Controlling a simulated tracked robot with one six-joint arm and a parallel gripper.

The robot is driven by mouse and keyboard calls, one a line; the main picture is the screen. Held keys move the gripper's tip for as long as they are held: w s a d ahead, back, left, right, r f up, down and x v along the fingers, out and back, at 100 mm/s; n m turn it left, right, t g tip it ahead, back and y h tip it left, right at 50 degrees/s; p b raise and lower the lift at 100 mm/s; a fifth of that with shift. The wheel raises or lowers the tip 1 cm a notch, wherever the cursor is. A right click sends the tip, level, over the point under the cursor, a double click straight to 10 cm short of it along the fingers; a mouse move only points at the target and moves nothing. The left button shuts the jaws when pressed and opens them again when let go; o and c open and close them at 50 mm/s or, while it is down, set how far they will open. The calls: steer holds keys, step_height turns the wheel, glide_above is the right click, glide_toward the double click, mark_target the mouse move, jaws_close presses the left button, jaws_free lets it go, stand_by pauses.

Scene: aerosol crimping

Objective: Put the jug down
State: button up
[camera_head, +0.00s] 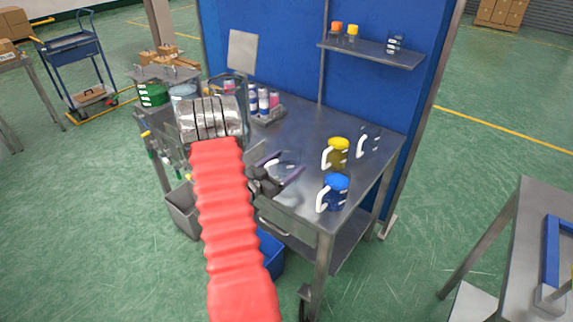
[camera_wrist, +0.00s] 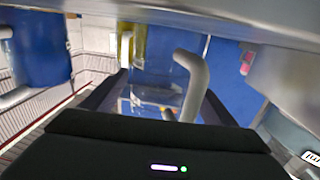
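A clear jug (camera_head: 286,163) with a pale handle is at my gripper (camera_head: 279,173), by the front of the steel workbench (camera_head: 305,125). In the wrist view the clear jug (camera_wrist: 150,85) sits between the dark fingers of my gripper (camera_wrist: 160,95), which appear closed on it from both sides. Its curved grey handle (camera_wrist: 197,85) points back toward the gripper's body. The jug's base is hidden, so I cannot tell whether it touches the bench top.
A yellow-topped jug (camera_head: 337,153), a blue-topped jug (camera_head: 334,191) and a clear jug (camera_head: 370,140) stand on the bench's right part. Small cans (camera_head: 263,100) stand in a rack at the back. Bare steel lies between rack and jugs. A shelf (camera_head: 372,52) hangs on the blue panel.

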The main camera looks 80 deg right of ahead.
steer(key=shift+r, duration=0.15)
steer(key=v, duration=1.2)
stand_by(0.8)
steer(key=w+a+r+n+t+y, duration=0.1)
steer(key=w+a+r+n+y, duration=0.15)
steer(key=a+r, duration=0.45)
steer(key=w+a+r+n+y, duration=0.1)
steer(key=a+r+n+y, duration=0.25)
steer(key=a, duration=0.65)
steer(key=w+a+r+n+t+y, duration=0.2)
steer(key=a+n, duration=0.4)
steer(key=a, duration=0.6)
steer(key=w+a+r+n+t+y, duration=0.2)
steer(key=a+r+n+t+y, duration=0.2)
steer(key=a, duration=0.8)
steer(key=w+a+r+n+t+y, duration=0.2)
steer(key=a+n+t, duration=0.5)
steer(key=a, duration=0.5)
steer(key=shift+a+r+n+y, duration=0.35)
steer(key=shift+r+y, duration=0.3)
steer(key=shift+y, duration=0.25)
steer(key=shift+c, duration=0.4)
